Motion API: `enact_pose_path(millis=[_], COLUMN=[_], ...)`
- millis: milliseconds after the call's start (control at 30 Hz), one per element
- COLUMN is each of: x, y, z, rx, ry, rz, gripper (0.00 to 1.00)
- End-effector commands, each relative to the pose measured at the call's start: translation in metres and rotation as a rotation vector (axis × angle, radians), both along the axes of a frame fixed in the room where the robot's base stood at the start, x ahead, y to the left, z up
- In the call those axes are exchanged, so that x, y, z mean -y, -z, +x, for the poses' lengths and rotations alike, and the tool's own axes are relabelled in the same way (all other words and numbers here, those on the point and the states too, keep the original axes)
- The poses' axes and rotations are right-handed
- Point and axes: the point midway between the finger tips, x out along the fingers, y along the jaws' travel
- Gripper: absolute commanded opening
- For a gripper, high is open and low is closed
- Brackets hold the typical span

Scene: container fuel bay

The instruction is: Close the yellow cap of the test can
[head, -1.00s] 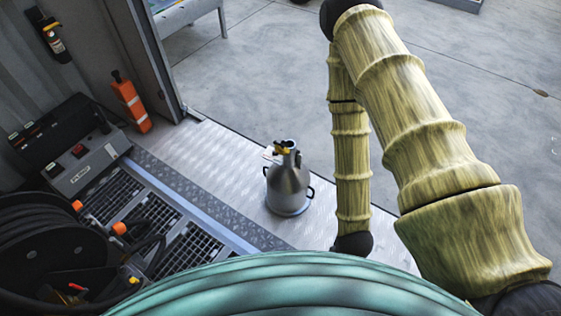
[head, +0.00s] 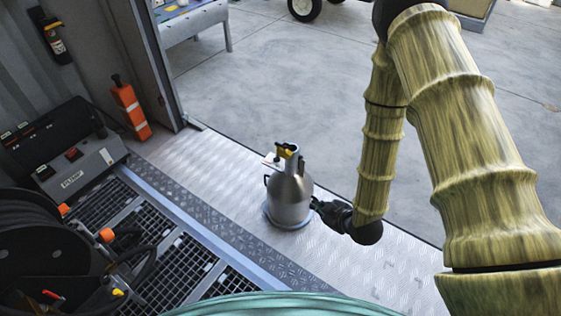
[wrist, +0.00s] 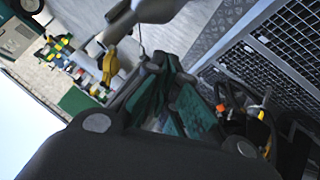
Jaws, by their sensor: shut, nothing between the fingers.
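The test can (head: 290,197) is a grey metal can with a narrow neck and side handles, standing upright on the tread-plate floor. Its yellow cap (head: 284,151) is at the left side of the neck top, seemingly swung off the mouth. In the wrist view, the yellow cap (wrist: 108,66) shows beside the grey neck of the can (wrist: 96,47), at upper left. My gripper (head: 318,206) is low at the can's right side, close to the right handle; I cannot tell whether it touches. The wrist view shows my gripper's fingers (wrist: 178,98) shut and empty.
A pump unit (head: 75,165), a hose reel (head: 45,240) and floor grating (head: 135,215) lie to the left. An orange case (head: 131,108) stands by the door post. A workbench (head: 195,22) is at the back. The concrete beyond the can is clear.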

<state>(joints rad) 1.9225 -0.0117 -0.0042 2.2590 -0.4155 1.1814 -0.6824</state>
Motion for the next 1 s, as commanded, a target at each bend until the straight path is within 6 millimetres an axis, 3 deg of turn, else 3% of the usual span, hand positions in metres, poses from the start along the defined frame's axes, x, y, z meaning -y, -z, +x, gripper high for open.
enact_pose_path(millis=[33, 100, 300, 600, 1000], x=[-0.010, -0.024, -0.057, -0.078, -0.112], y=[0.006, -0.006, -0.042, -0.072, -0.067], z=[0.021, 0.046, 0.094, 0.114, 0.151], rx=[0.094, 0.231, 0.575, 0.798, 0.804], ry=[-0.067, -0.162, -0.369, -0.481, -0.482], rz=[-0.012, -0.035, -0.099, -0.145, -0.145], gripper=[0.00, 0.00, 0.00, 0.00, 0.00])
